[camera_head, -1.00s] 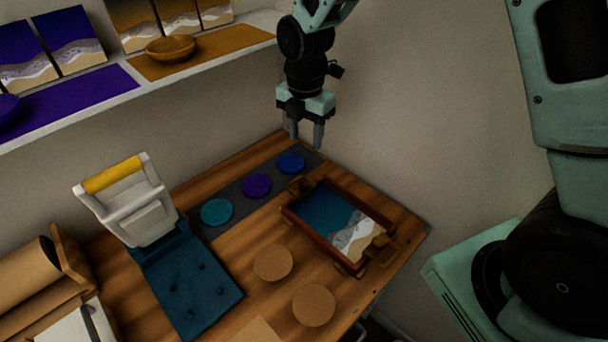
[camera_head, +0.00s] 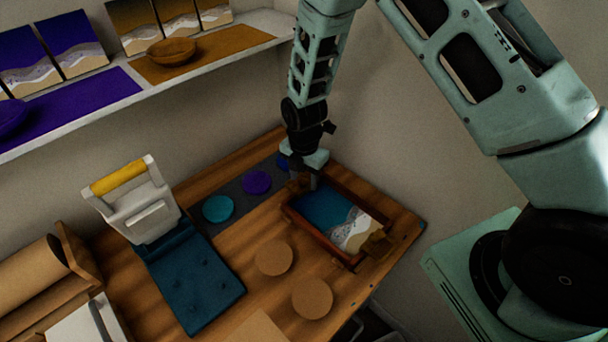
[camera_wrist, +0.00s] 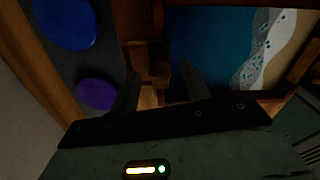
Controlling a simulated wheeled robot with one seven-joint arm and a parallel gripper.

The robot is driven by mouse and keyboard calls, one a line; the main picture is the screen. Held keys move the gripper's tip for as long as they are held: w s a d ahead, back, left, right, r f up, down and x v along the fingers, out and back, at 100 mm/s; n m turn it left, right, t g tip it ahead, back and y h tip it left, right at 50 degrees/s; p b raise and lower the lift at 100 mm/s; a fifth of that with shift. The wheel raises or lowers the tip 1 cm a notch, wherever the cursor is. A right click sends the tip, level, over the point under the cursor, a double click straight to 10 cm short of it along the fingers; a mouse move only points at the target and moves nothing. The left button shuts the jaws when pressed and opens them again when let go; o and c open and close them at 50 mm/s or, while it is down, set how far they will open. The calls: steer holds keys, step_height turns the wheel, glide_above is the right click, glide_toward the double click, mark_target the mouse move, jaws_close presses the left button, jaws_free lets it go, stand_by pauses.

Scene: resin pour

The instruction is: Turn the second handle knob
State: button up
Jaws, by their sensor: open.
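A framed tray (camera_head: 312,231) with a blue, white and sand-coloured beach picture lies on the wooden table. A brown handle knob (camera_head: 377,243) stands at its near-right end. Another knob (camera_wrist: 160,74) at its far-left end shows in the wrist view. My gripper (camera_head: 303,181) is down at that far-left end, and the wrist view shows its open fingers (camera_wrist: 160,78) on either side of this knob. I cannot tell if the fingers touch it. In the head view my gripper partly hides this end.
A dark strip with teal (camera_head: 218,208), purple (camera_head: 256,182) and blue (camera_wrist: 64,22) discs lies beside the tray. A white press with a yellow handle (camera_head: 118,176) stands left. Two cork discs (camera_head: 274,258) lie in front. The wall is close behind.

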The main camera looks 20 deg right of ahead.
steer(key=c, duration=1)
